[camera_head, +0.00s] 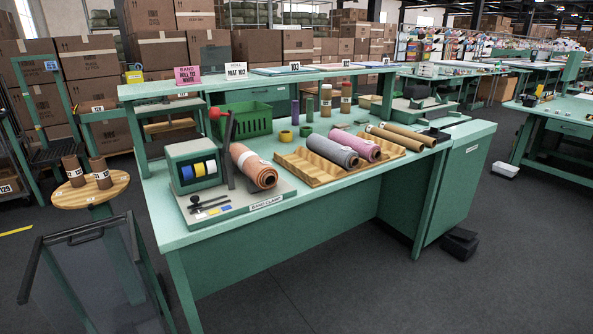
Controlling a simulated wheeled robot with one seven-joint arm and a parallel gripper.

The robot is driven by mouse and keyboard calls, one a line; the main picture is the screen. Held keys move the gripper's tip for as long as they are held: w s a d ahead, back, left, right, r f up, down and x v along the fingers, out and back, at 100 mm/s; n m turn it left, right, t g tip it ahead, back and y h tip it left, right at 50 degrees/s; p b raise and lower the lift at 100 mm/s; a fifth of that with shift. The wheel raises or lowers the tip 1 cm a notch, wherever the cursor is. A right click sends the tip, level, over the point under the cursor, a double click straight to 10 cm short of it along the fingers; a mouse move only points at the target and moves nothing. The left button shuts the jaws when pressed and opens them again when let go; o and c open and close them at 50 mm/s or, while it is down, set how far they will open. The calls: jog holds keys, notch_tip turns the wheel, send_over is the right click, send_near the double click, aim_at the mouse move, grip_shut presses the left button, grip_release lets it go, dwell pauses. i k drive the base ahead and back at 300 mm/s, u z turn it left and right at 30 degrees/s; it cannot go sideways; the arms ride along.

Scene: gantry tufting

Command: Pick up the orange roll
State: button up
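The orange roll (254,167) lies on the green workbench (295,219), on the right side of the band clamp machine's base plate (240,205). It is a thick rolled sheet with a white label near its far end, and its near end shows a spiral. The machine's dark upright arm with a red knob (216,114) stands close to its left. My gripper does not show in the head view.
A green basket (251,119) stands behind. A round stool (88,191) with two brown rolls and a dark framed panel (95,275) stand left. Floor in front is clear.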

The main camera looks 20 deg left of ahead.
aim_at(265, 176)
jog(key=z, duration=0.35)
jog(key=k, duration=0.45)
jog(key=z, duration=0.55)
jog(key=i, duration=1.05)
jog(key=u, duration=0.5)
jog(key=i, duration=1.15)
jog(key=u, duration=1.15)
jog(key=i, duration=0.75)
jog(key=u, duration=0.45)
